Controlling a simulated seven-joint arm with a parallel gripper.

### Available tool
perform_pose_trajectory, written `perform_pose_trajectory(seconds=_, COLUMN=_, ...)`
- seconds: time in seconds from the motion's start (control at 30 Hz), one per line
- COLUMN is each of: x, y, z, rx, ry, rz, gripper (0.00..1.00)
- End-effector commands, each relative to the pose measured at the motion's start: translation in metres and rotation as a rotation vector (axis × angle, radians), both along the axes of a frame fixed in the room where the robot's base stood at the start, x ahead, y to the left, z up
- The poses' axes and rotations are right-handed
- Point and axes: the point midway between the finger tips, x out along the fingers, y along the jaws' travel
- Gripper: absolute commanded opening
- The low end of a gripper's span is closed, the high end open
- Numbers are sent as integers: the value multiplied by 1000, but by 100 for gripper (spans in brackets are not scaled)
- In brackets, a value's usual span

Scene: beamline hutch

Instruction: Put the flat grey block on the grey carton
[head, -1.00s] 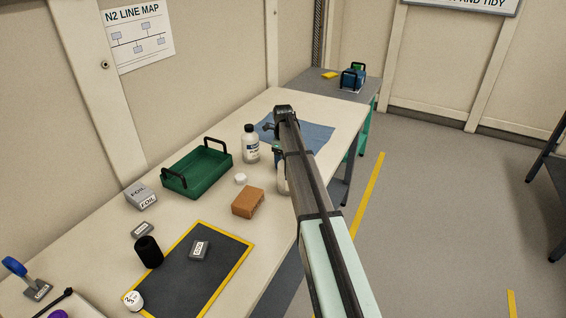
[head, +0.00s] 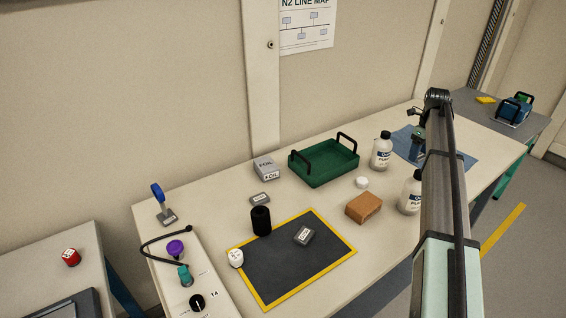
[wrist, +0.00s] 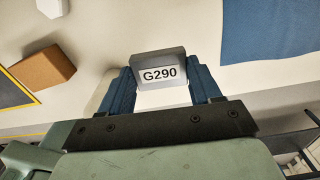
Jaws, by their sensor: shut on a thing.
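My gripper (wrist: 160,84) is shut on a grey block (wrist: 160,57) with a white label reading G290, gripped between its blue fingers in the wrist view. In the head view the fingers and held block cannot be made out beside my arm. The grey carton (head: 266,169), marked FOIL, stands near the back of the bench, left of the green tray, well to the left of my arm. Its top is bare. Two other small grey labelled blocks show: one (head: 260,199) lies in front of the carton, another (head: 304,235) on the black mat.
Between my arm and the carton are the green tray (head: 322,166) with upright handles, a white bottle (head: 381,152), a white cap (head: 362,182) and a brown block (head: 364,207). Another bottle (head: 411,192) stands beside my arm. A black cylinder (head: 261,221) stands by the yellow-edged mat (head: 270,295).

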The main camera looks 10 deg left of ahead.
Motion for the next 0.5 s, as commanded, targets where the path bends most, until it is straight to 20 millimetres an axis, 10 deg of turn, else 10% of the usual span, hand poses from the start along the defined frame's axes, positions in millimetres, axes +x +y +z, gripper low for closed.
perform_pose_trajectory(seconds=0.5, x=5, y=19, z=81, rx=0, ry=0, rz=29, gripper=30)
